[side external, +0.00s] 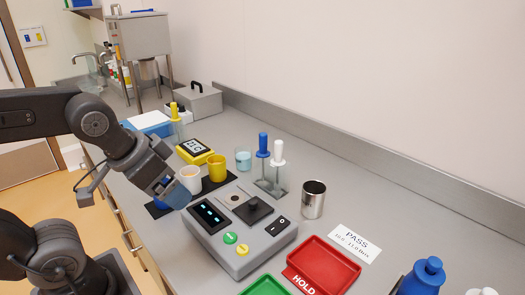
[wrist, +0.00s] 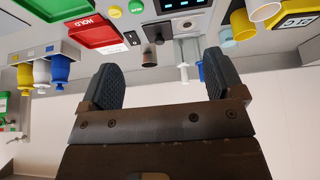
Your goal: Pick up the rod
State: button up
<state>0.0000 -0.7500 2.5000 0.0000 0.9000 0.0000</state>
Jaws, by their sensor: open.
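No thing is labelled as the rod. Upright rod-like tools stand in a grey holder on the bench: one with a blue handle (side external: 263,145) and one with a white handle (side external: 278,153). The white one (wrist: 182,58) also shows beyond my fingers in the wrist view, with the blue one partly hidden by a finger. A similar tool with a yellow handle (side external: 174,109) stands farther back. My gripper (side external: 172,190) is left of these tools, by the grey device. In the wrist view my gripper (wrist: 160,82) is open, with nothing between its fingers.
The grey device (side external: 238,225) with display and buttons is near my gripper. A white cup (side external: 190,177) and yellow cup (side external: 217,168) stand close by. A steel cup (side external: 313,199), red HOLD tray (side external: 322,265), green tray (side external: 265,286) and blue bottle (side external: 424,276) lie rightward. A wall runs behind.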

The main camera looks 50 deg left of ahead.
jog(key=shift+c, duration=0.5)
jog(key=c, duration=0.5)
jog(key=shift+c, duration=0.2)
jog(key=w+a+r+m+g, duration=0.1)
jog(key=w+a+r+m, duration=0.1)
jog(key=w+r+m, duration=0.45)
jog(key=w+a+r+m+g, duration=0.1)
jog(key=w+r+m+g, duration=0.15)
jog(key=w, duration=0.65)
jog(key=m+g, duration=0.2)
jog(key=m, duration=0.7)
send_over(263, 133)
notch_tip(263, 133, down, 4)
notch_tip(263, 133, down, 7)
jog(key=shift+s+d+f, duration=0.15)
jog(key=shift+f, duration=2.7)
